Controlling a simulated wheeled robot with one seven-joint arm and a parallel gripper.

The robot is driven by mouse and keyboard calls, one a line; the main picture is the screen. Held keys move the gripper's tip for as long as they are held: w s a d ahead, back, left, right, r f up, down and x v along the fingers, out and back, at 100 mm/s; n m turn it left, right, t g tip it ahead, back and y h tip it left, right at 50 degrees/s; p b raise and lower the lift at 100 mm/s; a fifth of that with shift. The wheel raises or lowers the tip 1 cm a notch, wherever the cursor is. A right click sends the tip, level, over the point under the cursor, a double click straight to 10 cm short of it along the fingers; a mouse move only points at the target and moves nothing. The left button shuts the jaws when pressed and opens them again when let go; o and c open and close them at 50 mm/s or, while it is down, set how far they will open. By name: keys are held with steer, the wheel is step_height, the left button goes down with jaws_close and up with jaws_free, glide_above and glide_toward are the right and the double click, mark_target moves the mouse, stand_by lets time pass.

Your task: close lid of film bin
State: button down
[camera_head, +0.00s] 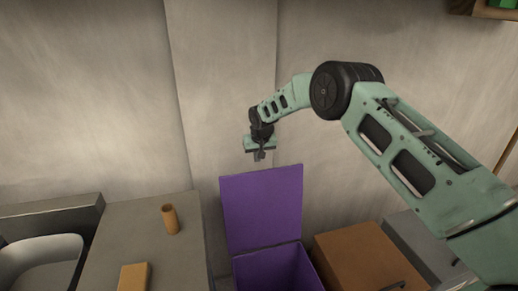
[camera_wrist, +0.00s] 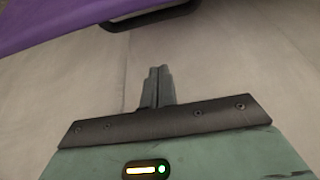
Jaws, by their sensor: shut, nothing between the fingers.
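The film bin is a purple box (camera_head: 277,270) at the bottom middle of the head view. Its purple lid (camera_head: 262,207) stands open and upright at the back of the bin, near the wall. My gripper (camera_head: 260,156) is above the lid's top edge, apart from it in the picture, pointing down. In the wrist view the fingers (camera_wrist: 157,78) are together and hold nothing. That view also shows part of a purple panel (camera_wrist: 50,20) at the upper left, with a dark handle (camera_wrist: 148,17) along its edge.
An orange-brown box (camera_head: 355,255) with a dark handle stands right of the bin. A grey counter (camera_head: 150,225) to the left carries an orange cylinder (camera_head: 170,219) and an orange block (camera_head: 133,277). A sink (camera_head: 40,262) is at the far left. The wall (camera_head: 220,80) is close behind.

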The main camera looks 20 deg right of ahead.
steer(key=s+f+p, duration=0.1)
steer(key=f, duration=0.1)
steer(key=s+f+p, duration=0.1)
steer(key=shift+s+f, duration=0.35)
stand_by(0.3)
stand_by(0.4)
